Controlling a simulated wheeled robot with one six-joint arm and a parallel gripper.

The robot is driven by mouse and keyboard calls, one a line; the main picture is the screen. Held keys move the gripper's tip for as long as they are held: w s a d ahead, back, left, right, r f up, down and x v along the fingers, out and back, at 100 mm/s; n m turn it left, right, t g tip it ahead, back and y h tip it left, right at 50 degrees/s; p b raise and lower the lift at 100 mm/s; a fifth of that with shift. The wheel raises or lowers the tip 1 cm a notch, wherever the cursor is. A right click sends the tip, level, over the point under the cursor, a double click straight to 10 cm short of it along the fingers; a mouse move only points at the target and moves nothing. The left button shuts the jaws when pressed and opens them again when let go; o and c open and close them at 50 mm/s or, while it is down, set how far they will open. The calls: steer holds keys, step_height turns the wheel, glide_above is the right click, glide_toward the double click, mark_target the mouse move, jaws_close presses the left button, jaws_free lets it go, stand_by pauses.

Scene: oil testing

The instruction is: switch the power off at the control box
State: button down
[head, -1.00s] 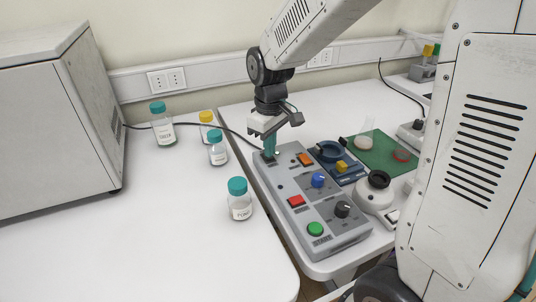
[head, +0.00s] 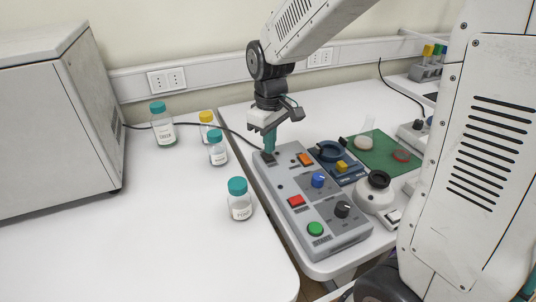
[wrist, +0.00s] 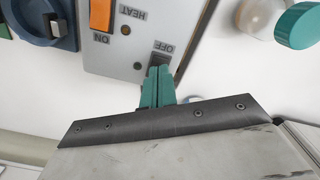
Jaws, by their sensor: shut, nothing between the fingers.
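The grey control box (head: 325,236) lies on the right-hand table. It carries an orange HEAT switch (head: 305,160), a blue knob (head: 318,180), a red button (head: 296,201), a black knob (head: 342,209) and a green button (head: 315,229). My gripper (head: 269,150) is shut and empty, pointing down at the box's far left corner. In the wrist view its teal fingertips (wrist: 158,72) are at a dark switch (wrist: 160,60) marked OFF and partly cover it. I cannot tell whether they touch it or which way it is set.
Several capped bottles, one with a teal cap (head: 239,198) near the box, stand on the left table. A blue device (head: 333,153), a white round instrument (head: 376,194) and a green mat (head: 385,150) lie right of the box. A large grey machine (head: 55,120) stands far left.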

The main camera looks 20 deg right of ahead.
mark_target(271, 159)
steer(key=shift+r, duration=2.5)
steer(key=shift+s+f+m, duration=0.15)
steer(key=shift+s+m, duration=0.1)
steer(key=shift+m, duration=0.05)
steer(key=shift+s+d+f+m+g, duration=0.1)
steer(key=shift+s+f+m+g, duration=0.1)
steer(key=shift+s, duration=0.4)
steer(key=shift+s+f+m+g, duration=0.1)
steer(key=shift+s+m+g, duration=0.1)
steer(key=shift+s, duration=0.4)
steer(key=s+d+r+m+t, duration=0.1)
steer(key=s+r+m, duration=0.1)
steer(key=s, duration=0.8)
steer(key=s+d+r+m+t, duration=0.1)
steer(key=s+d+r+m, duration=0.1)
steer(key=s, duration=0.9)
steer(key=shift+r+m, duration=0.3)
steer(key=shift+r, duration=0.35)
